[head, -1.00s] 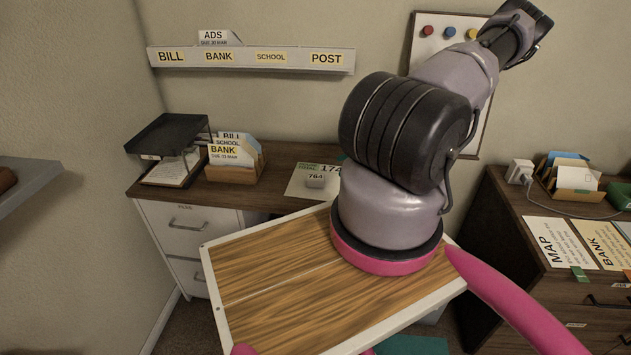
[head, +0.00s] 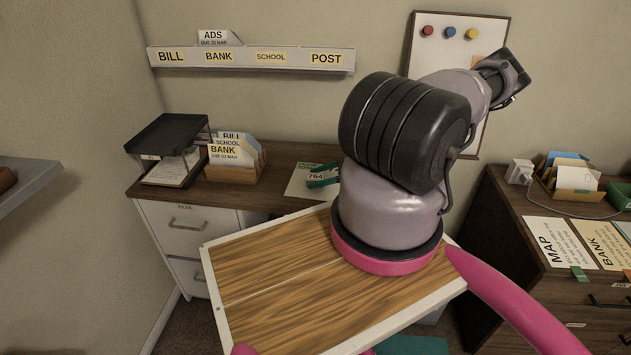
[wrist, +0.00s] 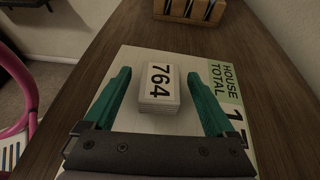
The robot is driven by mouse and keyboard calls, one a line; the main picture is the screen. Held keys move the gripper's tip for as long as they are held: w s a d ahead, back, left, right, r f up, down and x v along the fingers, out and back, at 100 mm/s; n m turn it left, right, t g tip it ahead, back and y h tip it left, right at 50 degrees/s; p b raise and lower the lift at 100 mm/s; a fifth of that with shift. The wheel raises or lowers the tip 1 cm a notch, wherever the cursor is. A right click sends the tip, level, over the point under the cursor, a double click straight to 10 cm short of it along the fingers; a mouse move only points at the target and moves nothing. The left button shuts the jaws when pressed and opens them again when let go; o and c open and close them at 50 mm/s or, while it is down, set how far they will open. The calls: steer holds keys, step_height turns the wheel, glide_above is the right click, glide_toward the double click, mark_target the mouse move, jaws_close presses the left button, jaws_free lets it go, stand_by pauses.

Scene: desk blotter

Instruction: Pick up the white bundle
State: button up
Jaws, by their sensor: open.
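The white bundle (wrist: 159,86) is a small block of stacked paper with "764" on its top. It lies on a white sheet (wrist: 135,60) headed "HOUSE TOTAL" on the desk. My gripper (wrist: 164,80) is open in the wrist view, with one green finger on each side of the bundle and gaps showing on both sides. In the head view, the bundle (head: 315,176) is partly hidden by the green fingers of my gripper (head: 322,178), and my arm covers the area to the right.
A wooden card holder (head: 236,170) and a black tray stand (head: 168,135) are left of the sheet on the desk. The holder also shows beyond the bundle in the wrist view (wrist: 190,13). Bare desk (wrist: 85,75) lies left of the sheet.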

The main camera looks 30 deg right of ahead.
steer(key=shift+w+a+f, duration=0.15)
steer(key=shift+w+a, duration=0.05)
steer(key=shift+a, duration=0.1)
steer(key=c, duration=1.2)
